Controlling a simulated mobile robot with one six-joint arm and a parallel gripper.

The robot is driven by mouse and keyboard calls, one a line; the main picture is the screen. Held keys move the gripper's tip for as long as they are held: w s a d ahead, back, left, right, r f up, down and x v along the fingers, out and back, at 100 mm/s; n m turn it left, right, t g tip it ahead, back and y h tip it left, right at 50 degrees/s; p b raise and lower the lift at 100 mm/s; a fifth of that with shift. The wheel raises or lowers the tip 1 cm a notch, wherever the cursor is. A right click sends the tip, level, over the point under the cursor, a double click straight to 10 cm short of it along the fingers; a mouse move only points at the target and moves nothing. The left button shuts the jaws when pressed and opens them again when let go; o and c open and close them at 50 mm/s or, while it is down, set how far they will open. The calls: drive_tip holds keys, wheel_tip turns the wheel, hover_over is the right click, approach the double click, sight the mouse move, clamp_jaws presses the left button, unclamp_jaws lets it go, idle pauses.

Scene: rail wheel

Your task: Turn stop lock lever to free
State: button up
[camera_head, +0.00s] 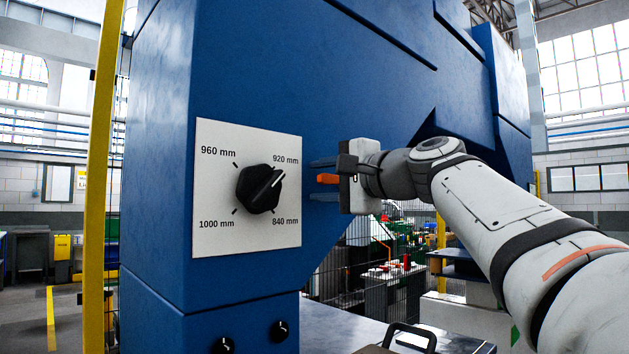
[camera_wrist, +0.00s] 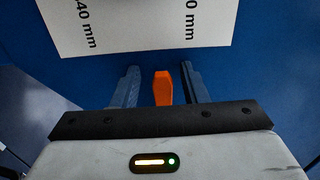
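A small orange lever (camera_head: 327,179), which I take to be the stop lock lever, is on the blue machine housing, right of the white dial plate. In the wrist view the orange lever (camera_wrist: 162,89) stands between my two fingers. My gripper (camera_head: 322,178) is at the lever with one finger above and one below it. In the wrist view my gripper (camera_wrist: 159,84) is open, with a visible gap between the lever and each finger. The lever's base and any free or locked marking cannot be made out.
The white plate (camera_head: 215,235) carries a black knob (camera_head: 260,188) pointing towards 920 mm. Two small black knobs (camera_head: 280,331) (camera_head: 222,346) sit lower on the blue housing (camera_head: 160,150). A yellow post (camera_head: 98,190) stands left. A dark handle (camera_head: 410,335) is at the bottom.

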drive_tip(key=v, duration=0.8)
drive_tip(key=shift+b, duration=0.35)
